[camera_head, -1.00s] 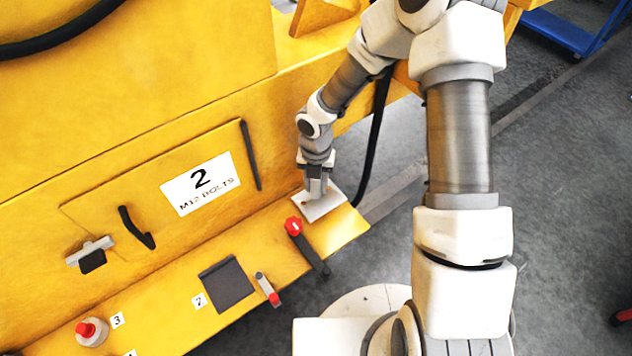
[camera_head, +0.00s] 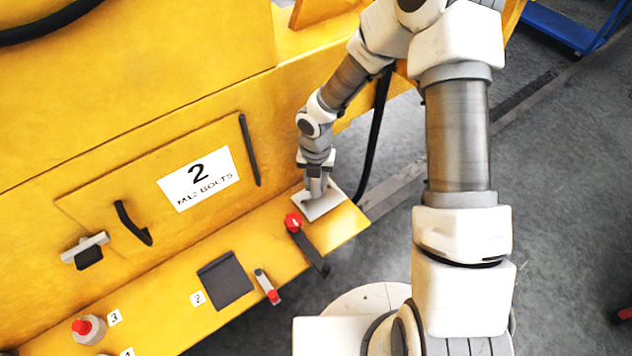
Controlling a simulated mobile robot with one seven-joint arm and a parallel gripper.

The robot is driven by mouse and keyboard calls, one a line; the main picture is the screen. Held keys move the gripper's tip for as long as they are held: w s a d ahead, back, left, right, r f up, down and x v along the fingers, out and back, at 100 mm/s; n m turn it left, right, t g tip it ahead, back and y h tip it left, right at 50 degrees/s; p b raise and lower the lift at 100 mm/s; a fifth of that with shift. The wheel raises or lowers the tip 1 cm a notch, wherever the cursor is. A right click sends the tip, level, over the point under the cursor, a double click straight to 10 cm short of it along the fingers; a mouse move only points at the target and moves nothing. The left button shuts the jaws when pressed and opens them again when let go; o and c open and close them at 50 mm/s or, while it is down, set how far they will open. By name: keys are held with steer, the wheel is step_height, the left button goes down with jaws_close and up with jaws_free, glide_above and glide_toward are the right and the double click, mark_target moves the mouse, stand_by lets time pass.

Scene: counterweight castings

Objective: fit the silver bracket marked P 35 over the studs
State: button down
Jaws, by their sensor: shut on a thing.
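My gripper (camera_head: 316,196) points down at the right end of the yellow ledge (camera_head: 345,224). It is shut on a silver plate-like bracket (camera_head: 325,209), which lies flat at or just above the ledge there. My gripper and wrist cover part of the bracket. I cannot read a P 35 mark at this size. The studs are not visible, and I cannot tell whether the bracket sits over them.
A red-topped black tool (camera_head: 309,247) lies close to the bracket. Further left on the ledge are a dark square pad (camera_head: 225,281), a small red-tipped item (camera_head: 267,287) and a red-capped bottle (camera_head: 88,329). A panel marked 2 (camera_head: 198,179) has a black handle (camera_head: 133,222).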

steer(key=shift+f+b, duration=1.45)
steer(key=shift+f, duration=0.65)
stand_by(1.0)
steer(key=shift+c, duration=2.3)
jaws_free()
step_height(320, 180, up, 17)
steer(key=shift+r+p, duration=0.2)
steer(key=shift+p, duration=0.6)
step_height(320, 180, up, 6)
steer(key=p, duration=0.6)
glide_above(316, 193)
steer(key=w, duration=0.1)
step_height(316, 193, up, 2)
steer(key=shift+w+r, duration=0.1)
steer(key=shift+w, duration=0.05)
